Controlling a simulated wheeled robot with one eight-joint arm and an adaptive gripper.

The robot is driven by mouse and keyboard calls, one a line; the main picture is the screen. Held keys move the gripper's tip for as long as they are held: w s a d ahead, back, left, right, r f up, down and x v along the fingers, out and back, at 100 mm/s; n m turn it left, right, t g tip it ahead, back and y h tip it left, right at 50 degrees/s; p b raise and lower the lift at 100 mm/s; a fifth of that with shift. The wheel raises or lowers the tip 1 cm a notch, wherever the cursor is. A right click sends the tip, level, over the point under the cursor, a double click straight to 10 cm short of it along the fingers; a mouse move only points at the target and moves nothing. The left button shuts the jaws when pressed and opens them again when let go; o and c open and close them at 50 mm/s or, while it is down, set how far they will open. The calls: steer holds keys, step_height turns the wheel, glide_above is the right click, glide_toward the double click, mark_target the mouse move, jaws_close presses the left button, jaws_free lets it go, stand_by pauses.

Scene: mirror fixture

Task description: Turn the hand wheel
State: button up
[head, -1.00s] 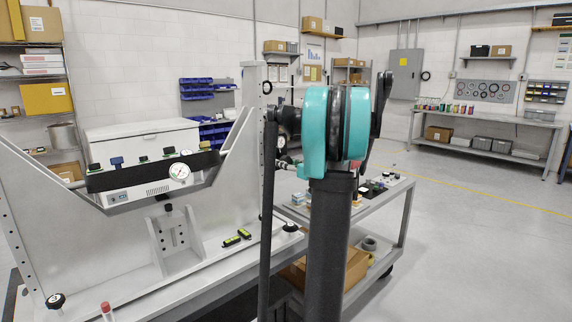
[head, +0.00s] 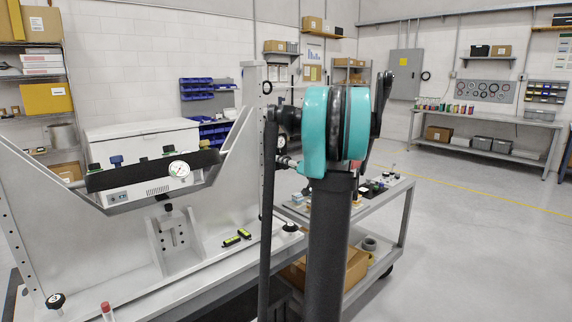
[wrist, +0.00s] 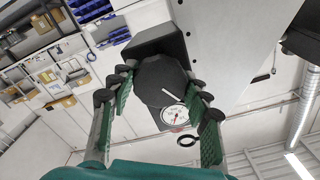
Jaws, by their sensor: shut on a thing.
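In the wrist view, the dark, faceted hand wheel (wrist: 160,82) sits in front of a black block. My gripper (wrist: 158,100) has its green-padded fingers on both sides of it and is shut on it. A white dial gauge (wrist: 175,116) shows just beside the wheel. In the head view, my teal and black arm hides the wheel and most of my gripper. The mirror fixture there is a pale metal frame with a dark crossbar (head: 140,172) carrying small knobs and a round dial gauge (head: 179,169).
A grey cart (head: 400,215) with small parts and a cardboard box stands behind my arm. A black-topped knob (head: 55,300) and a red-capped item (head: 106,309) are at the fixture's front edge. The floor at right is clear up to a long workbench (head: 490,122).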

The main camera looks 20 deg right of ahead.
steer(key=m, duration=0.5)
steer(key=shift+m, duration=2.6)
steer(key=o, duration=1.2)
steer(key=shift+c, duration=0.2)
steer(key=v, duration=1.2)
